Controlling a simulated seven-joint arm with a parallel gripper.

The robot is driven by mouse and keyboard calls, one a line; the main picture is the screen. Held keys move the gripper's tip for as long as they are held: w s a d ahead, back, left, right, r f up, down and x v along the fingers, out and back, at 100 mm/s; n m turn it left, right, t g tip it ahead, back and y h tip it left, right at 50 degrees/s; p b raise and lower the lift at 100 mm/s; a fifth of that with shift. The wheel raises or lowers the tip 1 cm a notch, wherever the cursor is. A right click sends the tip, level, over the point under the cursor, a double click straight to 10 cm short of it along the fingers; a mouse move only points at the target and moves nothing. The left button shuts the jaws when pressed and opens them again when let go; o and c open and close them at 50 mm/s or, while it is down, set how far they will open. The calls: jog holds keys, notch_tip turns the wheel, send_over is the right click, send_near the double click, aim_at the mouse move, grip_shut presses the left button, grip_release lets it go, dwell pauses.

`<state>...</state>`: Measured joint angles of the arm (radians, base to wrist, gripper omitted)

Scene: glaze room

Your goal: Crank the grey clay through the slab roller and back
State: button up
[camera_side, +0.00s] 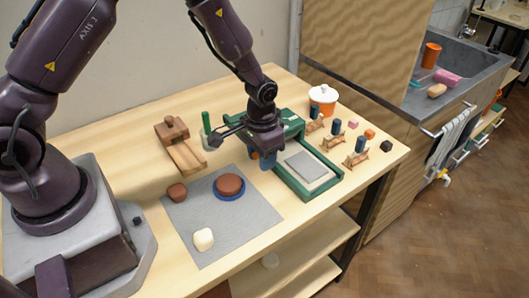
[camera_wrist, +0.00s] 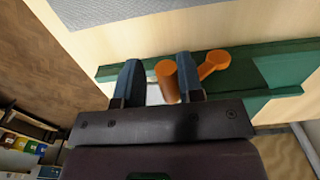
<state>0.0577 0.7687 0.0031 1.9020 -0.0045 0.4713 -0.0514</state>
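The grey clay (camera_side: 305,165) is a flat slab on the pale bed of the green slab roller (camera_side: 325,184), at the near end. My gripper (camera_side: 264,161) is low at the roller's left side, pointing down. Its dark blue fingers (camera_wrist: 158,80) stand apart. In the wrist view, the orange crank (camera_wrist: 213,66) has its upright grip (camera_wrist: 167,82) between the fingers, close to the right-hand finger. A gap shows between the grip and the left-hand finger. In the side view my gripper hides most of the crank and part of the roller.
A wooden tool (camera_side: 181,146) stands behind. Small wooden stands (camera_side: 357,158) and a white pot (camera_side: 322,104) are right.

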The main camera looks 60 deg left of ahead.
jog(key=shift+a, duration=0.3)
jog(key=shift+r, duration=3.5)
jog(key=s+a+r+t, duration=0.1)
jog(key=s+r+t, duration=0.4)
jog(key=s+r, duration=1.4)
notch_tip(320, 180, up, 3)
jog(key=shift+a+t, duration=0.25)
jog(key=shift+t, duration=0.05)
jog(key=shift+s, duration=0.1)
